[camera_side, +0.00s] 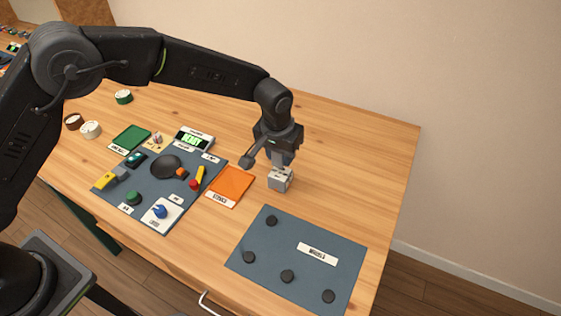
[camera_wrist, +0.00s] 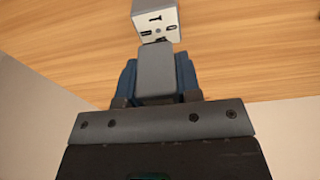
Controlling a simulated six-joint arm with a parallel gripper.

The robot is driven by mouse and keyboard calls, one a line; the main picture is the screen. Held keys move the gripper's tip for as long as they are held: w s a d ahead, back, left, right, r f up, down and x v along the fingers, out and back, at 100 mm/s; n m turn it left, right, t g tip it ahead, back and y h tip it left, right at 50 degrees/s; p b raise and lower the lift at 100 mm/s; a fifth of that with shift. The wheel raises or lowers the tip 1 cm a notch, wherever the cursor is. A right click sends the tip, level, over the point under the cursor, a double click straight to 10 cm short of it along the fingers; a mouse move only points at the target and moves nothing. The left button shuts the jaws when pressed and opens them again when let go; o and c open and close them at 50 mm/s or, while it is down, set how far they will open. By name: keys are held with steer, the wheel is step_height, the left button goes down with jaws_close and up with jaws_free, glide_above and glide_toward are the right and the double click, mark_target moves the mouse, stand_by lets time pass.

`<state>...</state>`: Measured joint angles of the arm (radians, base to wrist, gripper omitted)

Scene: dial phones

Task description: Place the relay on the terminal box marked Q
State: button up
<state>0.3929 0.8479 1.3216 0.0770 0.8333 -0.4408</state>
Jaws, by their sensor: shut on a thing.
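My gripper (camera_side: 281,164) points down over the table, right of the orange pad. It is shut on a grey block, which I take to be the relay; it shows between the blue finger parts in the wrist view (camera_wrist: 162,75). Directly below the fingertips is a small pale grey box (camera_side: 280,180) with dark marks on its face, probably a terminal box. It also shows just past the grey block in the wrist view (camera_wrist: 157,20). I cannot tell whether block and box touch. I cannot read a Q on the box.
The orange pad (camera_side: 231,185) lies close left of the box. A dark control mat (camera_side: 150,205) with knobs and labels lies further left. A blue-grey mat (camera_side: 290,250) with several black discs lies in front. The table (camera_side: 350,170) is clear to the right.

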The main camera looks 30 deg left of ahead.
mark_target(281, 163)
steer(key=shift+f, duration=1.5)
steer(key=shift+f, duration=0.2)
steer(key=o, duration=1)
steer(key=shift+c, duration=0.2)
steer(key=r, duration=0.4)
steer(key=s+r, duration=0.1)
steer(key=r, duration=0.7)
steer(key=shift+s, duration=0.4)
steer(key=shift+r, duration=0.15)
